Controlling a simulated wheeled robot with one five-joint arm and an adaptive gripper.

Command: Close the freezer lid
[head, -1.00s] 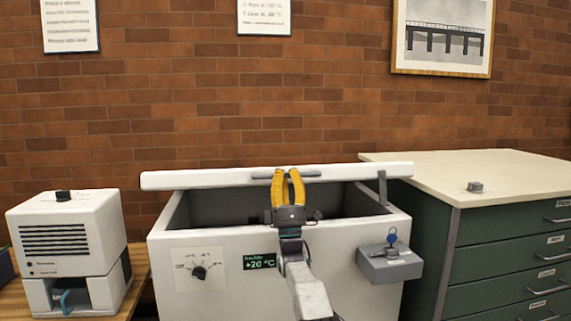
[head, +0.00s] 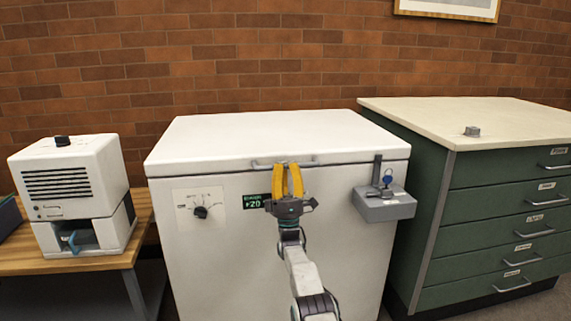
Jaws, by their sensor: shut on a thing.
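The white freezer (head: 250,250) stands in the middle of the head view. Its lid (head: 270,132) lies flat on the body, with no visible gap along the front edge. A thin grey handle (head: 262,163) runs along the lid's front edge. My gripper (head: 287,166) has yellow fingers and is shut on this handle at the front. The fingers hide the middle of the handle and part of the green display (head: 252,201). A grey hasp strap (head: 377,168) hangs from the lid's front right, down to the grey lock box (head: 384,207) with a blue key (head: 387,181).
A dial (head: 201,211) is on the freezer's front left. A green drawer cabinet (head: 500,215) stands close on the right, with a small grey object (head: 472,131) on its pale top. A white vented device (head: 72,180) sits on a wooden table (head: 100,262) at left.

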